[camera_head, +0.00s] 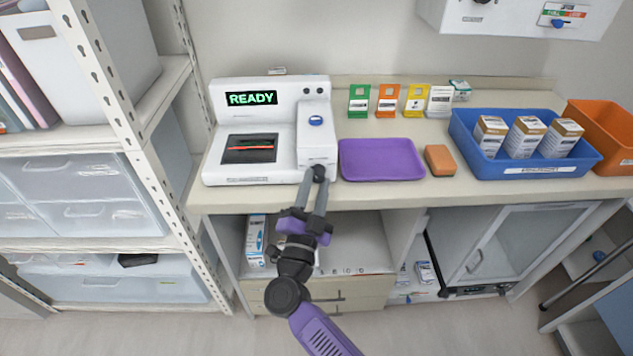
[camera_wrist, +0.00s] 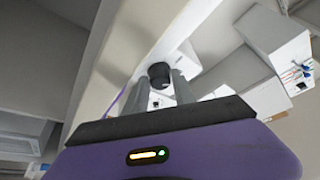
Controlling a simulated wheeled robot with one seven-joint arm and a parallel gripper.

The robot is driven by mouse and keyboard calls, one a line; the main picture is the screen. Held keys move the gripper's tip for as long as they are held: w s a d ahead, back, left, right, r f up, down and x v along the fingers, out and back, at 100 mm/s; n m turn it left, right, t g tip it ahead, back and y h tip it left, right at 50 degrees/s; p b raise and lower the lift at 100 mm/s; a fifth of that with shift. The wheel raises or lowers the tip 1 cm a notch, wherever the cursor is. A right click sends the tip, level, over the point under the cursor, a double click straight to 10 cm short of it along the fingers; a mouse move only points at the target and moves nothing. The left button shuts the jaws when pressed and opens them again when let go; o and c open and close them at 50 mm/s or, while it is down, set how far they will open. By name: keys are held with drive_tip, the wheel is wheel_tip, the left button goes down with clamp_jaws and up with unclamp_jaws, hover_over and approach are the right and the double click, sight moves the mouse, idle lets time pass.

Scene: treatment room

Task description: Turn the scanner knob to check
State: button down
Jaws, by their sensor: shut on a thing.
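The white scanner (camera_head: 220,172) stands on the counter at the left, with a screen reading READY in green. Its dark round knob (camera_head: 319,173) is at the front right, near the counter's edge. My gripper (camera_head: 317,184) reaches up from below, with its two grey fingers shut on the knob. In the wrist view the black knob (camera_wrist: 159,72) sits between the fingertips (camera_wrist: 161,85), and its far side is hidden. I cannot make out any marks around the knob. A blue button (camera_head: 315,120) is on the scanner's right part.
Right of the scanner are a purple tray (camera_head: 381,160), an orange sponge (camera_head: 439,159) and a blue bin (camera_head: 470,165) with boxes (camera_head: 525,137). Several coloured cards (camera_head: 388,100) stand behind. A metal shelf (camera_head: 150,150) is close on the left. Open shelving lies below the counter.

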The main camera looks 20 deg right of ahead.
drive_tip(key=m, duration=0.2)
drive_tip(key=m+g+p, duration=0.1)
drive_tip(key=m+g, duration=0.1)
drive_tip(key=m, duration=0.1)
drive_tip(key=shift+a+r+m+h+p, duration=0.15)
drive_tip(key=shift+r+m+h+p, duration=0.15)
drive_tip(key=m+g+p, duration=0.2)
drive_tip(key=m, duration=0.3)
idle(0.4)
drive_tip(key=c, duration=1.1)
unclamp_jaws()
drive_tip(key=shift+o, duration=0.2)
drive_tip(key=v, duration=0.7)
drive_tip(key=shift+s+a+r, duration=0.2)
drive_tip(key=shift+s+a, duration=0.05)
drive_tip(key=shift+s, duration=0.05)
drive_tip(key=shift+w+y, duration=0.1)
drive_tip(key=shift+y, duration=0.3)
